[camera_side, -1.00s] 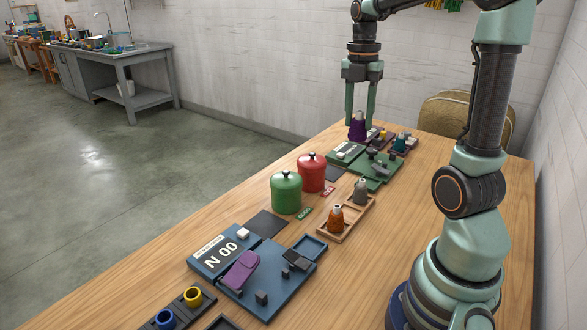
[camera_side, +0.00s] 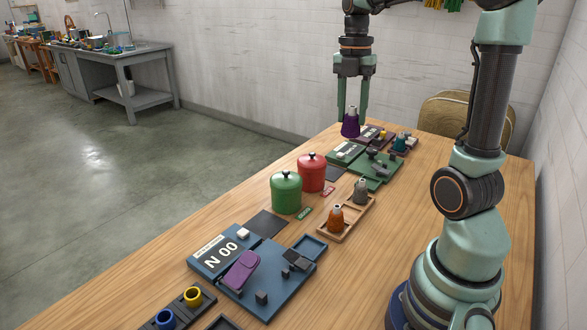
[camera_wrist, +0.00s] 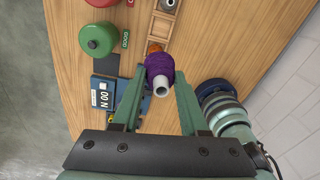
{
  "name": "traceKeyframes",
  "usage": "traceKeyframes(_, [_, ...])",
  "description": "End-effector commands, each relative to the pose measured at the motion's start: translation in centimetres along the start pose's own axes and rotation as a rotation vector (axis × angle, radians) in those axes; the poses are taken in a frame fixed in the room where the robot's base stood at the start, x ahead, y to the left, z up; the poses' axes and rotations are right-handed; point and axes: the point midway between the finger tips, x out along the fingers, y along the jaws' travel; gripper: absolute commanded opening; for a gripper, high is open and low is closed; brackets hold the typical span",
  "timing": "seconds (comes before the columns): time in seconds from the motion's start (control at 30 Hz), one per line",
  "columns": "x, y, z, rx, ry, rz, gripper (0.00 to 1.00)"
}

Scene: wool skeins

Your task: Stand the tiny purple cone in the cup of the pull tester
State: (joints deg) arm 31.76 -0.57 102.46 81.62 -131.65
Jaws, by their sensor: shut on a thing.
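My gripper (camera_side: 353,108) is shut on the tiny purple cone (camera_side: 351,127), which hangs upright with its pale tip up, near the table's far edge. In the wrist view the purple cone (camera_wrist: 166,70) sits between the fingers. The blue pull tester (camera_side: 215,257), marked "N 00", lies at the near end of the table, well away from the cone. It carries a purple slab (camera_side: 241,270) and small dark blocks. A shallow blue square holder (camera_side: 309,246) is at its right corner; I cannot tell whether this is the cup. The tester also shows in the wrist view (camera_wrist: 104,94).
Green (camera_side: 286,194) and red (camera_side: 312,172) lidded pots stand mid-table. A wooden tray (camera_side: 343,224) holds orange and grey cones. A green device (camera_side: 375,175) is at the far end. A dark rack (camera_side: 178,307) with yellow and blue rings is at the near edge.

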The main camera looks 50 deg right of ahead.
Motion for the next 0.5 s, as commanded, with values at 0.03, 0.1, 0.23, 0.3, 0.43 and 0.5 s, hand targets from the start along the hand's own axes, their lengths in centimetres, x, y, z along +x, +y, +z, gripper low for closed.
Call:
traceKeyframes(0.03, [1.2,0.8,-1.2,-0.036,0.002,-0.006,0.0])
traceKeyframes(0.1, [3.0,1.8,-3.0,-0.087,-0.001,-0.009,0.0])
traceKeyframes(0.23, [6.6,3.3,-6.7,-0.19,-0.006,-0.014,0.0])
traceKeyframes(0.3, [8.3,3.7,-8.6,-0.24,-0.01,-0.016,0.0])
traceKeyframes(0.43, [11.0,3.9,-11.6,-0.316,-0.015,-0.017,0.0])
traceKeyframes(0.5, [11.9,3.8,-12.7,-0.346,-0.018,-0.017,0.0])
